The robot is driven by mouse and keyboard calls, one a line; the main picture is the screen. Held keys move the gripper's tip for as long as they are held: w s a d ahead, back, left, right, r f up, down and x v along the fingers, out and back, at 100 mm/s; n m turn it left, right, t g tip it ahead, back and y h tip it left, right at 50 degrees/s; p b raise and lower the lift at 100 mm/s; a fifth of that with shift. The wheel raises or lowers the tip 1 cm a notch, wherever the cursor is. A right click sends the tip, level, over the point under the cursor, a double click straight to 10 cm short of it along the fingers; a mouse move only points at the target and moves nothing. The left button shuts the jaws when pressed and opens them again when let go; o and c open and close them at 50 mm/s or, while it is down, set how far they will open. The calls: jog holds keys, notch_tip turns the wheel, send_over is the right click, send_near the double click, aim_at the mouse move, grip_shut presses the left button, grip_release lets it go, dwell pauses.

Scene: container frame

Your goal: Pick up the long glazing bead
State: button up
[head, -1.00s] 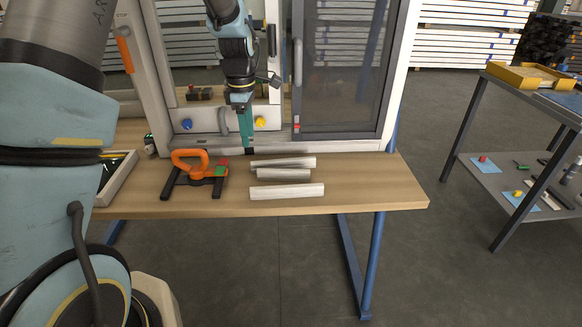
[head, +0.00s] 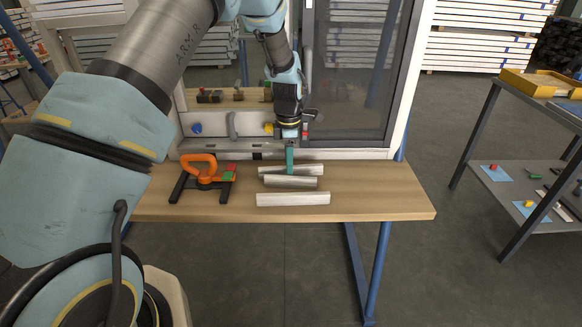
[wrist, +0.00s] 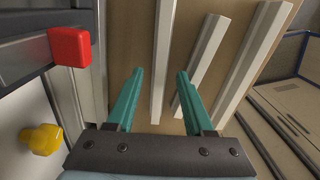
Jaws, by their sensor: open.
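Three pale glazing beads lie on the wooden bench. The back bead (head: 312,169) lies nearest the window frame, the shorter middle bead (head: 290,182) just in front of it, and the front bead (head: 293,199) nearest the bench edge. The back and front beads look longer than the middle one; I cannot tell which of these two is longest. My gripper (head: 290,172) is open and empty, pointing down over the back bead. In the wrist view the back bead (wrist: 163,40) runs between the two green fingers (wrist: 160,72), apparently below them. The middle bead (wrist: 203,55) is beside the right finger.
An orange-handled tool (head: 200,172) with black legs stands left of the beads. The window frame (head: 340,154) rises close behind. A red block (wrist: 69,46) and yellow knob (wrist: 41,139) are near in the wrist view. The bench (head: 385,195) is clear to the right.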

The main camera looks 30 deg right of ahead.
jog(key=shift+f, duration=0.7)
grip_shut()
